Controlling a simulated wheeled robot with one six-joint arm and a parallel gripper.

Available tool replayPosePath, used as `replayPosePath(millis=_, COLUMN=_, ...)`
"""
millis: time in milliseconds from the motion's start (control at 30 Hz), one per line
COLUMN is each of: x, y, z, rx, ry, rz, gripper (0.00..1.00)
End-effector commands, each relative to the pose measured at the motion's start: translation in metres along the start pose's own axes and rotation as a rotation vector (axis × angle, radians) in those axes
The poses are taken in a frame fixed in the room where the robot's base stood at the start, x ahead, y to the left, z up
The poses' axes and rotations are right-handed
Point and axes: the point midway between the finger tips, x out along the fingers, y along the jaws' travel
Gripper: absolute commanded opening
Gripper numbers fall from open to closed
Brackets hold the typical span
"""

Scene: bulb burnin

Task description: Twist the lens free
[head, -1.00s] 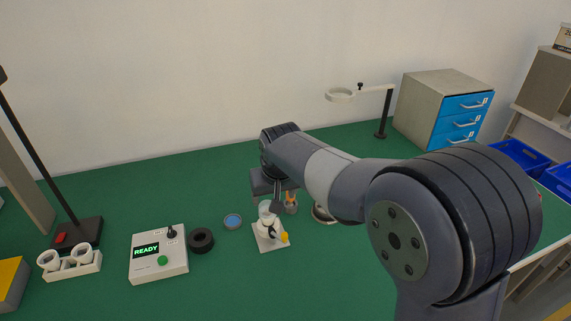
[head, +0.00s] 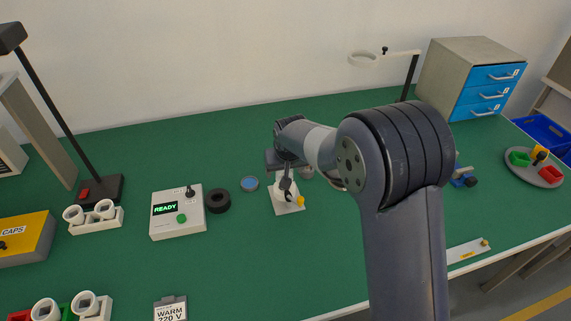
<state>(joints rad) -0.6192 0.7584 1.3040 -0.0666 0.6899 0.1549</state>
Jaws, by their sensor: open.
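A small white stand (head: 288,208) with a yellow knob (head: 300,200) sits on the green bench near the middle. My gripper (head: 287,195) is open and over this stand, pointing down. Its dark fingers cover most of what the stand holds, so I cannot make out a lens there or tell whether the fingers touch it. A round blue-faced disc with a grey rim (head: 250,184) lies flat on the bench left of the stand; I cannot tell if it is a lens.
A black ring (head: 217,201) and a control box reading READY (head: 178,222) stand to the left. White holders with round white pieces (head: 96,220) are farther left. A magnifier arm (head: 400,53) and drawer cabinet (head: 450,75) stand at back right.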

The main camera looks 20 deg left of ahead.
Motion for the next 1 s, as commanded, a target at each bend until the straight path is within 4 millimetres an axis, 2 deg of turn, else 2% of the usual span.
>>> replayPosePath(millis=267, x=0.001, y=0.0001, z=-0.0002, rx=0.0, ry=0.001, rz=0.0, gripper=0.72)
replayPosePath(millis=833, x=0.0008, y=0.0001, z=-0.0001, rx=0.0, ry=0.0, rz=0.0, gripper=0.26)
replayPosePath(millis=1000, x=0.0005, y=0.0005, z=-0.0001, rx=-0.028, ry=-0.001, rz=-0.013, gripper=0.25)
